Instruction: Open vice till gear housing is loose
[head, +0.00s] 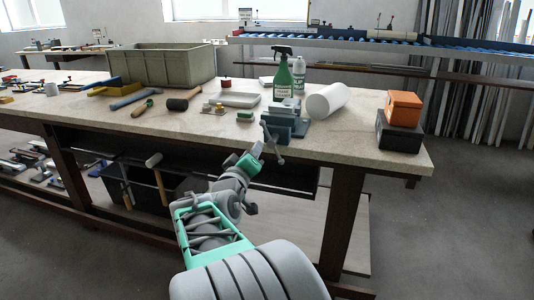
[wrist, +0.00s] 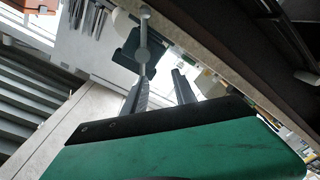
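The blue-grey vice (head: 284,121) stands at the front edge of the workbench, its handle (head: 271,143) hanging over the edge toward me. In the wrist view the handle (wrist: 144,32) is a grey bar with a ball end, crossing a round hub in front of a dark vice part (wrist: 128,50). I cannot clearly tell the gear housing apart from the vice. My gripper (head: 258,149) is just below and left of the handle. In the wrist view its two fingers (wrist: 160,79) are apart, with the left fingertip close to the handle's lower part; contact is unclear.
Orange (head: 403,107) and black (head: 398,134) boxes are at right. A mallet (head: 184,99) and a grey crate (head: 161,66) lie left.

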